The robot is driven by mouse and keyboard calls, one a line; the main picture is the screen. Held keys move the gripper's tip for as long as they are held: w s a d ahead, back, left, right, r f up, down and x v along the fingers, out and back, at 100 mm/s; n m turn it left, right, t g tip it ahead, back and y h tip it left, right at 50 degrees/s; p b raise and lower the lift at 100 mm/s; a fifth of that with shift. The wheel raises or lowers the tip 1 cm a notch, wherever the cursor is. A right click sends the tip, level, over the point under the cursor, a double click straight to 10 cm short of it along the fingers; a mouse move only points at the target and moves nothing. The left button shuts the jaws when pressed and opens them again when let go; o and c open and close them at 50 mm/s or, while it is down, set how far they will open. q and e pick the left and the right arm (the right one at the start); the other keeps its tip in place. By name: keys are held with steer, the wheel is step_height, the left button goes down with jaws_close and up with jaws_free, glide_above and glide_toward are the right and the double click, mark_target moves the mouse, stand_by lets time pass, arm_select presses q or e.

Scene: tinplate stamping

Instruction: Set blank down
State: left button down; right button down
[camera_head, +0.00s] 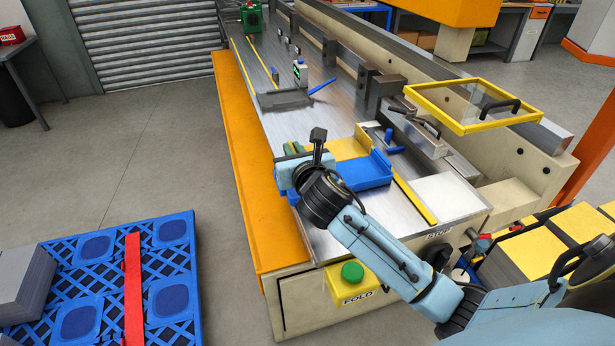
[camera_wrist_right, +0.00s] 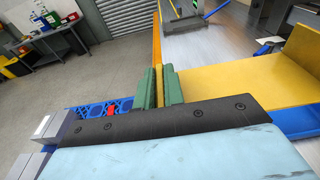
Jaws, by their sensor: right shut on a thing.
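The blank, a yellow sheet (camera_head: 346,149), lies over a blue fixture (camera_head: 366,177) on the steel bench top. It also shows in the right wrist view (camera_wrist_right: 240,82), stretching right from the fingers. My right gripper (camera_head: 295,149) is at the sheet's left end. In the right wrist view its green fingers (camera_wrist_right: 160,88) are shut on a thin yellow edge of the blank. I cannot tell whether the sheet rests fully on the fixture. My left gripper is not in view.
A yellow-framed clear guard (camera_head: 470,106) stands at the right of the bench. A small upright device (camera_head: 300,72) and grey block (camera_head: 284,98) are farther back. A green button (camera_head: 352,272) is on the front. A blue pallet (camera_head: 188,262) stands at lower left.

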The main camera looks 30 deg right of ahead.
step_height(320, 180, down, 6)
steer(key=shift+f+b, duration=0.2)
steer(key=shift+b, duration=0.7)
steer(key=shift+f, duration=0.55)
steer(key=c, duration=1.5)
jaws_free()
steer(key=shift+r, duration=0.1)
